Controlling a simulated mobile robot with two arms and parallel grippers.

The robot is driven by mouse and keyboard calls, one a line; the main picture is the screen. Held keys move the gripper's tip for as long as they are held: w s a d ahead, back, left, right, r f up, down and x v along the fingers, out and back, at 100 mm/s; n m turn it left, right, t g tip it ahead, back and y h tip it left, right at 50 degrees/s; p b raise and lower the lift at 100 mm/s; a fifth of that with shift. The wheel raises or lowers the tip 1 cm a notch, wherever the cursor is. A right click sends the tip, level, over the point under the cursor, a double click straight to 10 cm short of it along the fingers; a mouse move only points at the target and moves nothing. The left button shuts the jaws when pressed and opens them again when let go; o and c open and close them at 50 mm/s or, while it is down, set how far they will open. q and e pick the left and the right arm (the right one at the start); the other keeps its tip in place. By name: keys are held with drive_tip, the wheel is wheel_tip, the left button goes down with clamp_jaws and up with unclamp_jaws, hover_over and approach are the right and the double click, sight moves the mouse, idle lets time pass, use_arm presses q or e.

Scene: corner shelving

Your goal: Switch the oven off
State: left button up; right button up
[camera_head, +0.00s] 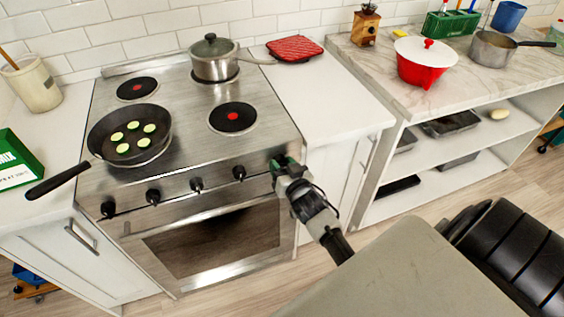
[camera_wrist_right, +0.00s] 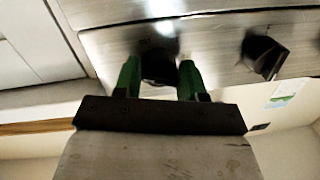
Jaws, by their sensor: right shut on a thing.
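The steel oven (camera_head: 215,235) stands at the left, with a cooktop above and a row of black knobs along its front panel. My right gripper (camera_head: 283,164) is at the right end of this panel. In the right wrist view its green fingers (camera_wrist_right: 160,82) are shut on a dark knob (camera_wrist_right: 158,66), one finger on each side. The gripper hides this knob in the head view. The neighbouring knob (camera_head: 239,172) is free, and a free knob (camera_wrist_right: 265,55) also shows in the wrist view. My left gripper is not in view.
A lidded pot (camera_head: 214,68) stands on the back right burner. White counters flank the oven. Open shelves (camera_head: 450,148) stand at the right. The front right burner (camera_head: 233,118) is empty.

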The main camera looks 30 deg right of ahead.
drive_tip(key=n, duration=0.2)
drive_tip(key=shift+n, duration=0.3)
drive_tip(key=shift+n+g+h+p, duration=0.3)
drive_tip(key=shift+n+h, duration=0.1)
drive_tip(key=shift+n, duration=0.8)
drive_tip(key=n, duration=0.4)
drive_tip(key=shift+h+b, duration=0.3)
drive_tip(key=shift+h, duration=0.1)
drive_tip(key=shift+n+b, duration=0.4)
drive_tip(key=shift+n, duration=0.8)
drive_tip(key=n+h+b, duration=0.1)
drive_tip(key=n, duration=0.2)
drive_tip(key=shift+a, duration=0.1)
drive_tip(key=n+b, duration=0.2)
drive_tip(key=n, duration=0.2)
drive_tip(key=shift+h, duration=0.4)
drive_tip(key=shift+n+b, duration=0.35)
drive_tip(key=shift+n, duration=0.45)
drive_tip(key=shift+r+n, duration=0.1)
drive_tip(key=shift+n, duration=0.2)
drive_tip(key=o, duration=0.9)
